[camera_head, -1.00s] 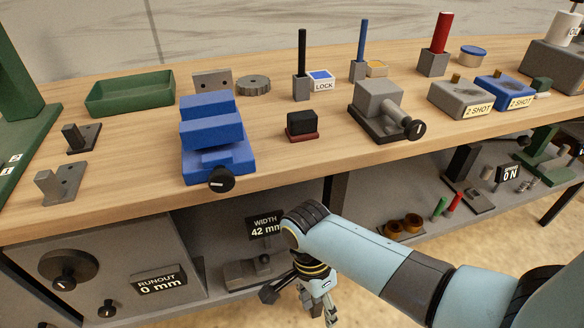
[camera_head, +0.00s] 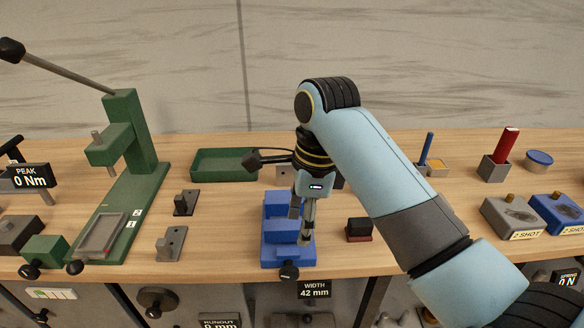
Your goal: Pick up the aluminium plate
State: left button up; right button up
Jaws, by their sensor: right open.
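My right gripper (camera_head: 301,226) comes down from the right arm, fingers pointing down, in front of or over the blue vise (camera_head: 279,254). It is open, and I see nothing between its fingers. A grey plate with holes (camera_head: 284,172), which may be the aluminium plate, lies at the back of the bench behind the gripper. The gripper and its wrist hide part of it. My left gripper is not in view.
A green tray (camera_head: 222,178) is left of the plate. A green press (camera_head: 128,185) is further left. A black block on a red base (camera_head: 359,229) is right of the vise.

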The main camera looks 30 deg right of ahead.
aim_at(285, 174)
jog(key=i+l, duration=0.65)
jog(key=i, duration=0.25)
